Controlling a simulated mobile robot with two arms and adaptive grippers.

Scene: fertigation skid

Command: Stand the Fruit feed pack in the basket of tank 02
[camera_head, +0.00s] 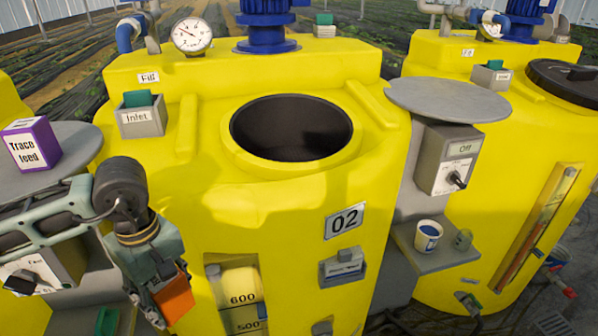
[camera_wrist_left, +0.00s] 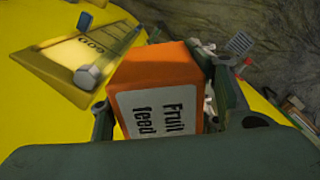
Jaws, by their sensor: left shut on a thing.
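The orange Fruit feed pack (camera_head: 175,299) is held in my left gripper (camera_head: 161,302), low in front of the left side of tank 02. In the left wrist view the pack (camera_wrist_left: 158,72) sits between the two fingers, its white "Fruit feed" label facing the camera. Tank 02 (camera_head: 290,212) is yellow, with a "02" plate on its front. Its round top opening (camera_head: 291,128) is open and dark inside. I cannot make out a basket in it. My right gripper does not show.
A purple "Trace feed" pack (camera_head: 31,145) stands on a round grey shelf (camera_head: 84,143) at left. Another round grey shelf (camera_head: 447,100), empty, is right of the opening, above a switch box (camera_head: 446,158). A cup (camera_head: 428,236) stands on a lower ledge. A blue motor (camera_head: 266,28) rises behind the opening.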

